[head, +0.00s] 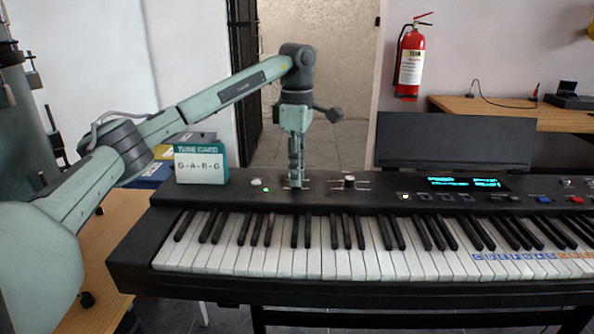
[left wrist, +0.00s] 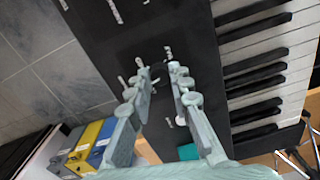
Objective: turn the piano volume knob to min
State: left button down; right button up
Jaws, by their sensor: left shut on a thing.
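The black piano (head: 330,194) has a control panel above its white and black keys. My left gripper (head: 295,182) points straight down at the left part of this panel. In the left wrist view my left gripper (left wrist: 160,72) is shut on a small dark knob, mostly hidden between the fingertips. The fingers hide the knob in the head view, and its setting cannot be read. Another knob (head: 349,182) stands on the panel to the right of the gripper. My right gripper is in neither view.
A green and white tune card (head: 200,164) stands at the panel's left end, left of my gripper. A dark music stand (head: 455,140) rises behind a lit display (head: 465,183).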

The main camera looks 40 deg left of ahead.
pick_arm(q)
jog(key=n, duration=0.6)
jog(key=shift+n, duration=0.3)
jog(key=n, duration=1.1)
jog(key=shift+n, duration=0.3)
jog(key=n, duration=0.6)
jog(key=c, duration=1.4)
grip_release()
jog(key=shift+o, duration=0.2)
notch_tip(320, 180, up, 12)
